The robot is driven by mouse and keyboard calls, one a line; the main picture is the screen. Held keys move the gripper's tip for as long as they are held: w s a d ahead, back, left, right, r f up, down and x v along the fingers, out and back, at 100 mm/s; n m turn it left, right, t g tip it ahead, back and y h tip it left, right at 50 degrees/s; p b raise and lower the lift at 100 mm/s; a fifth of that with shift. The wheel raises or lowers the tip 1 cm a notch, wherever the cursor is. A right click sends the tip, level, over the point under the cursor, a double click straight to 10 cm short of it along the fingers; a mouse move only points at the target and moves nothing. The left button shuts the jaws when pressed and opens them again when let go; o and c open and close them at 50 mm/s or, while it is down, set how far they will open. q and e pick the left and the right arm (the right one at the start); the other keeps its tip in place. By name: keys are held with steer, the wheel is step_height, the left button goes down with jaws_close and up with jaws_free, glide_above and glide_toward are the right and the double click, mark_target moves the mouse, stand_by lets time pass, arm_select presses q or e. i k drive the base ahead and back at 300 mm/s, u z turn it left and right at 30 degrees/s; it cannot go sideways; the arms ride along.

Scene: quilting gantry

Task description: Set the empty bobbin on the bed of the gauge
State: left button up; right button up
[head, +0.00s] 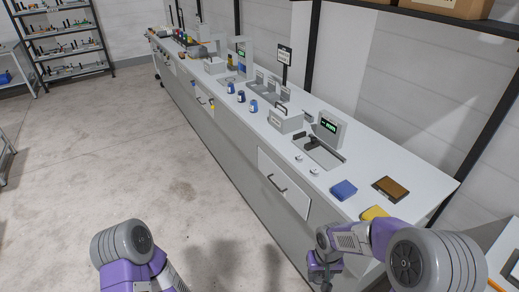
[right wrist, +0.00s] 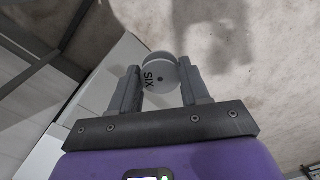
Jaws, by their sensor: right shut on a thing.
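In the head view my right gripper (head: 324,277) hangs low, off the front of the bench; the bobbin cannot be made out there. The gauge (head: 329,128), a grey unit with a green lit display, stands on the bench, with a grey recessed bed (head: 324,155) in front of it. The bed lies beyond and above my right gripper in the picture. My left arm shows at the lower left, but its gripper is out of frame.
Two small pale round pieces (head: 314,171) stand on the bench in front of the bed. A blue block (head: 343,190), a brown tray (head: 390,188) and a yellow item (head: 374,213) lie nearer. Several blue spools (head: 253,106) stand farther along. Floor left of the bench is clear.

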mark_target(305, 142)
steer(key=u, duration=0.75)
steer(key=i, duration=1.25)
steer(key=z, duration=0.7)
